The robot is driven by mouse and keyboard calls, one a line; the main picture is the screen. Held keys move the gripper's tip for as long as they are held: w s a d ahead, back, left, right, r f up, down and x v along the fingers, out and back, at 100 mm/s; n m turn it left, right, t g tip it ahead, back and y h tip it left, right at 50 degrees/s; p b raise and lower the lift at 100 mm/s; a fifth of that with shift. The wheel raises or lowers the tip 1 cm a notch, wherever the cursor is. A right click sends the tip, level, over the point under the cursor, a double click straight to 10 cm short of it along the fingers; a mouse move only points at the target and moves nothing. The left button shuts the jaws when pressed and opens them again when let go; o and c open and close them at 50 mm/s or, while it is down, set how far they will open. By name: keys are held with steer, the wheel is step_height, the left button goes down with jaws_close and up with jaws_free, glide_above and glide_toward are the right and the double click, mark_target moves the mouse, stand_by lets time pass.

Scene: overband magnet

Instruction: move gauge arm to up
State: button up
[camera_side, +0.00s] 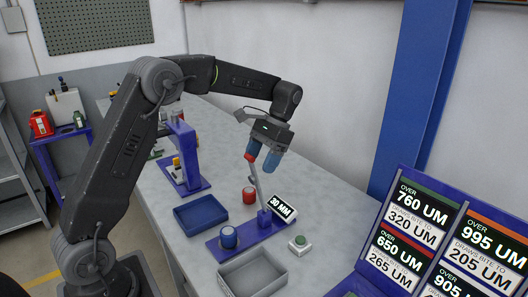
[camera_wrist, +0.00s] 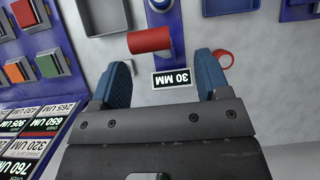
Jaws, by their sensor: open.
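The gauge arm (camera_side: 256,184) is a thin grey lever with a red grip (camera_side: 250,158), standing on a blue-purple base (camera_side: 240,237). In the side view it is raised steeply, leaning a little to the left. My gripper (camera_side: 263,155) is above the base with its blue fingers apart, close to the red grip. In the wrist view the red grip (camera_wrist: 150,40) shows just ahead of the gap between my open fingers (camera_wrist: 165,62). I cannot tell whether a finger touches it. The black "30 MM" display (camera_side: 282,208) is beside the lever's foot.
A blue knob (camera_side: 228,237) sits on the base's left end. A red round piece (camera_side: 249,195) stands behind. A blue tray (camera_side: 200,214), a grey tray (camera_side: 252,274) and a green button (camera_side: 299,242) surround the base. A sign board (camera_side: 450,245) stands at right.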

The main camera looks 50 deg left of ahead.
steer(key=v, duration=0.7)
steer(key=shift+r, duration=0.1)
stand_by(0.5)
steer(key=s+d+r+t, duration=0.3)
steer(key=s, duration=0.3)
steer(key=s+d+r+t, duration=0.2)
steer(key=s+d+t, duration=0.1)
steer(key=s, duration=0.3)
steer(key=s+d+f+t, duration=0.2)
steer(key=s+f, duration=0.1)
steer(key=s, duration=0.3)
steer(key=s+d+f+t, duration=0.2)
steer(key=s+t, duration=0.1)
steer(key=s, duration=0.4)
steer(key=shift+f, duration=0.35)
